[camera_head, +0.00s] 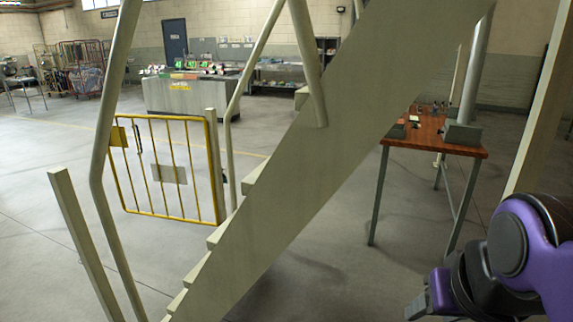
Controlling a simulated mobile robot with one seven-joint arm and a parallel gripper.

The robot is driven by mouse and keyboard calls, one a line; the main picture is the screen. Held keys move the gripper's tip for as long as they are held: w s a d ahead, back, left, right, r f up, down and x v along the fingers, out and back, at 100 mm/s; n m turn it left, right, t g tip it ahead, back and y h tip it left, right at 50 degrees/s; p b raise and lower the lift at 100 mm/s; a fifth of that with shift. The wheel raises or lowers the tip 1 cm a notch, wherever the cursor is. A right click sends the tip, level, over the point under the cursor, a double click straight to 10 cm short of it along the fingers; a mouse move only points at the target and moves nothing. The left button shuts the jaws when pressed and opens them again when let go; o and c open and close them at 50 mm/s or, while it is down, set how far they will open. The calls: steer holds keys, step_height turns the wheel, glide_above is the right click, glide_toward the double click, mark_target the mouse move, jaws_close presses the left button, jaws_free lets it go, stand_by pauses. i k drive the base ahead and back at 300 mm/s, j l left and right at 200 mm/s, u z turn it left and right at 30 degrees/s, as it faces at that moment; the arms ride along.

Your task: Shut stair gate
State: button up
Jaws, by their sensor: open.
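The stair gate (182,168) is a yellow barred frame with a small grey plate on its bars. Its right edge is beside a pale post (214,150) near the foot of the stairs. Its left edge stands apart from the nearer pale post (82,245), so the gate is open. A yellow box (118,136) and a dark handle (138,140) are at its upper left. A handrail passes in front of its left side. My gripper (416,306) shows only in part at lower right, far from the gate and holding nothing visible.
The staircase (330,130) rises from the lower left across the middle, with handrails (103,140). A wooden-topped table (440,143) stands behind it at right. A grey counter (185,96) is at the back. The floor left of the gate is clear.

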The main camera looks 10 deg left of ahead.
mark_target(177, 174)
steer(key=j+u, duration=0.35)
steer(key=i+j+u, duration=0.1)
steer(key=j+u, duration=0.25)
steer(key=i+j+u, duration=0.3)
steer(key=j+u, duration=0.2)
steer(key=i+j+u, duration=0.45)
steer(key=j, duration=0.2)
steer(key=i+j+u, duration=0.35)
steer(key=u, duration=0.15)
steer(key=i+j+u, duration=0.15)
steer(key=i+u, duration=0.35)
steer(key=i, duration=1.25)
steer(key=i+z, duration=0.1)
steer(key=i, duration=0.45)
steer(key=i+j+z, duration=0.15)
steer(key=i, duration=0.4)
steer(key=i+z, duration=0.35)
steer(key=i, duration=0.15)
steer(key=i+z, duration=0.35)
steer(key=i, duration=0.15)
steer(key=i+j+z, duration=0.1)
steer(key=i+z, duration=0.4)
steer(key=i, duration=0.55)
